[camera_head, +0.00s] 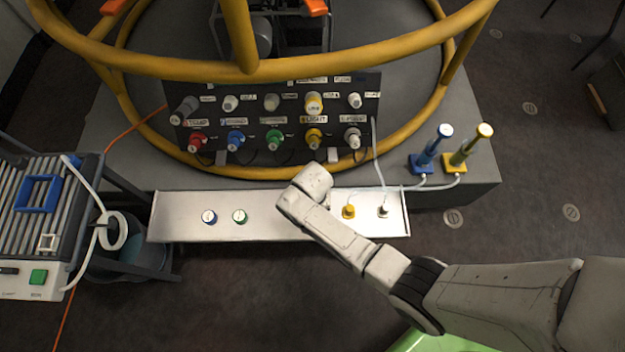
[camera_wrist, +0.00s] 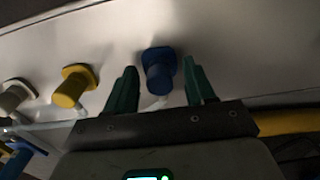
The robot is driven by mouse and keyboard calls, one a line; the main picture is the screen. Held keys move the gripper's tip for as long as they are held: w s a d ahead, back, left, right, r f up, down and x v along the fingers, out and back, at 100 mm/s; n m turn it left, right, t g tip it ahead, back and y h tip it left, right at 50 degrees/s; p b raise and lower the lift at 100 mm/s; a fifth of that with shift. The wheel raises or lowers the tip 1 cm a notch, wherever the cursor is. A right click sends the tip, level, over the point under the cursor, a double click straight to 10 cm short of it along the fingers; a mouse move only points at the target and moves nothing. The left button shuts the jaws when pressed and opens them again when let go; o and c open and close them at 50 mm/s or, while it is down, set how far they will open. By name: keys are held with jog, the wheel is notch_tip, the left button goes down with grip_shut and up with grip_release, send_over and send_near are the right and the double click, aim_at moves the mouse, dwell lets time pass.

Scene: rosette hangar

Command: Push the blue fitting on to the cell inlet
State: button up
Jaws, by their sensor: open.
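In the wrist view, a blue fitting (camera_wrist: 160,78) stands on the pale tray (camera_wrist: 225,35), between the two green fingers of my gripper (camera_wrist: 160,68). The jaws are open, with a gap showing on both sides of the fitting. In the head view, the end of my arm is over the middle of the metal tray (camera_head: 180,230) and hides this fitting and the fingers. A dark panel (camera_head: 255,117) behind has two rows of coloured ports, including a blue one (camera_head: 235,140). Its labels are too small to read, so I cannot tell which is the cell inlet.
A yellow fitting (camera_head: 348,211) and a white fitting (camera_head: 383,211) stand right of my wrist. A yellow tubular frame (camera_head: 330,62) arches before the panel. Blue (camera_head: 425,155) and yellow (camera_head: 461,155) upright devices stand right.

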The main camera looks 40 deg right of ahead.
dwell(0.6)
grip_shut()
dwell(0.3)
jog(key=shift+r, duration=0.1)
jog(key=shift+r+p, duration=2.9)
jog(key=shift+p, duration=0.25)
